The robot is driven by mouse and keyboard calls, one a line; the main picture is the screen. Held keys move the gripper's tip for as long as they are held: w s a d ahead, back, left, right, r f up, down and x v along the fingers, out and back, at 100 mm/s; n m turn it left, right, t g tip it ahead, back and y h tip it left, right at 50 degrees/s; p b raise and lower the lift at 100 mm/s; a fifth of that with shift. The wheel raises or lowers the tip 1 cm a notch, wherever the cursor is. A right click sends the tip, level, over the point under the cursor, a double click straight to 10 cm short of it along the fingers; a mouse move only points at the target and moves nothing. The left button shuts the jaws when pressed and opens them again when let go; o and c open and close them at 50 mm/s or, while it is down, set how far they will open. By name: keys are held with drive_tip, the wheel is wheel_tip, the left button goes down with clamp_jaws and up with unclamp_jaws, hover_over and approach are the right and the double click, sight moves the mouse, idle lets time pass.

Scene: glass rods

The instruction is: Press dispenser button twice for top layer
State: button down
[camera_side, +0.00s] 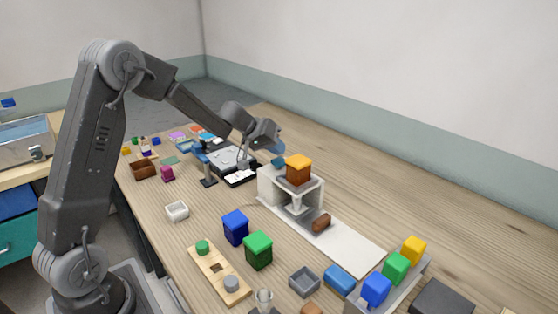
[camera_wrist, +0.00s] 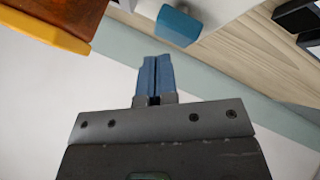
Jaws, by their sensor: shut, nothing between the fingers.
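The white dispenser (camera_side: 272,184) stands right of the table's middle in the side view, with a brown hopper and orange lid (camera_side: 298,168) on top. Its teal button (camera_wrist: 178,27) sticks out from the white body in the wrist view. My gripper (camera_wrist: 155,72) has its blue fingers closed together and empty. Its tips point toward the button, with a gap showing between them in the wrist view. In the side view my gripper (camera_side: 279,147) is behind the hopper, close to the button. A brown piece (camera_side: 321,222) lies on the white board (camera_side: 352,250) in front of the dispenser.
Blue (camera_side: 236,227) and green (camera_side: 258,250) containers stand left of the board. A rack (camera_side: 418,270) of coloured blocks is at the front right. A dark device (camera_side: 232,160) lies behind the dispenser, to the left. Bare wood lies right of the dispenser.

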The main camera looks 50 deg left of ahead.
sight(277, 159)
drive_tip(key=shift+r, duration=0.25)
drive_tip(key=shift+r, duration=2.4)
idle(0.9)
wheel_tip(277, 159, up, 4)
drive_tip(key=shift+f, duration=0.1)
drive_tip(key=shift+f, duration=0.1)
idle(0.3)
drive_tip(key=shift+f, duration=4.35)
drive_tip(key=shift+f, duration=0.15)
drive_tip(key=shift+f, duration=0.25)
